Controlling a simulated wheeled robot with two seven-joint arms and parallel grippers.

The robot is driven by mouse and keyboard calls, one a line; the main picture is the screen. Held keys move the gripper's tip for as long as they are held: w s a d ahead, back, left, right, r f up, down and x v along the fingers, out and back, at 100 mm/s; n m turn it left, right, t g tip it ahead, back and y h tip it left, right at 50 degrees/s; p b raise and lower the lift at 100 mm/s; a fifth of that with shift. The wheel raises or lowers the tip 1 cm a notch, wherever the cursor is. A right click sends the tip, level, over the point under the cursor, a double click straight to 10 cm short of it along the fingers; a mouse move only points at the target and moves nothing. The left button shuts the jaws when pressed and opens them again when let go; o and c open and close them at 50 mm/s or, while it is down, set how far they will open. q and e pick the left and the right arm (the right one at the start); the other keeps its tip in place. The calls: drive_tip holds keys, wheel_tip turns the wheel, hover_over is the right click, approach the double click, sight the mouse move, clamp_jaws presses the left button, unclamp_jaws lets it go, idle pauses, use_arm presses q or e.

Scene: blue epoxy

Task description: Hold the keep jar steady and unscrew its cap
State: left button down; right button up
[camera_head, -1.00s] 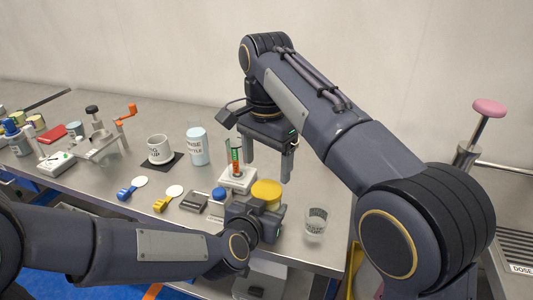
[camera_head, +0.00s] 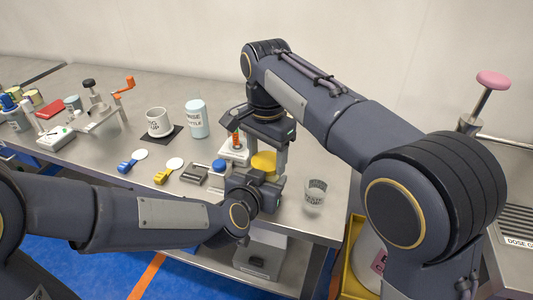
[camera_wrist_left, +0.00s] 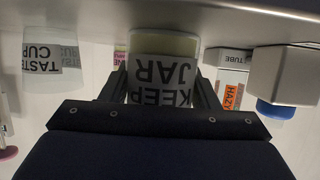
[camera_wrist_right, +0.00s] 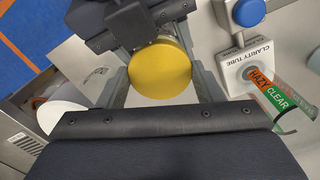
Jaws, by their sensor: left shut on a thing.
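The keep jar (camera_wrist_left: 160,78) stands upright on the table, its label upside down in the left wrist view. Its yellow cap (camera_wrist_right: 160,72) is on top and also shows in the head view (camera_head: 264,163). My left gripper (camera_wrist_left: 162,88) is shut on the jar's body from the front, a finger on each side. My right gripper (camera_wrist_right: 160,85) points down over the jar, open, with one finger on either side of the cap. Small gaps seem to show beside the cap; contact cannot be told. In the head view the right hand (camera_head: 262,150) partly hides the cap.
The clarity tube stand (camera_wrist_right: 248,65) with its tube is close beside the jar. A blue-capped item (camera_head: 219,166) is also near. The taste cup (camera_head: 315,195) stands to the right, near the table edge.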

drive_tip(key=c, duration=0.4)
drive_tip(key=n, duration=0.7)
drive_tip(key=shift+n, duration=0.3)
drive_tip(key=n, duration=0.5)
drive_tip(key=shift+n, duration=0.4)
drive_tip(key=o, duration=1.1)
drive_tip(key=shift+a, duration=0.1)
